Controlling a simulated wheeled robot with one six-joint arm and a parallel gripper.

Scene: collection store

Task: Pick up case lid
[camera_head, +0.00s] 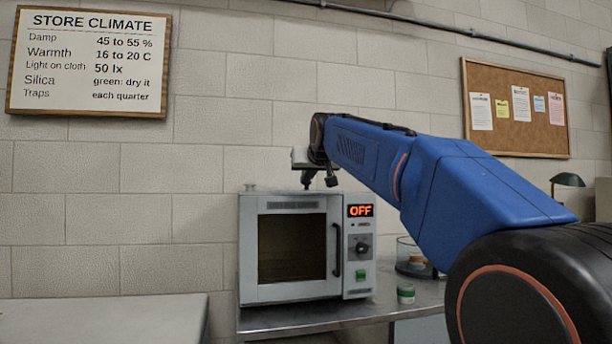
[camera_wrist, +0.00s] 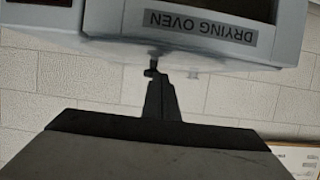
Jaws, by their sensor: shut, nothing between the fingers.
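No case lid can be made out for certain. A clear glass case (camera_head: 404,250) stands on the metal bench right of the oven, partly hidden by my arm; a brownish thing shows inside it, and I cannot tell whether a lid is on it. My gripper (camera_head: 320,182) is up above the oven's top, pointing down, shut and empty. In the wrist view the gripper (camera_wrist: 152,72) shows near the oven's upper edge, with nothing held.
A drying oven (camera_head: 292,250) reading OFF, its door shut, stands on the metal bench (camera_head: 300,323). A pale surface (camera_head: 100,325) at left is bare where visible. A dark lamp (camera_head: 567,181) stands at right.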

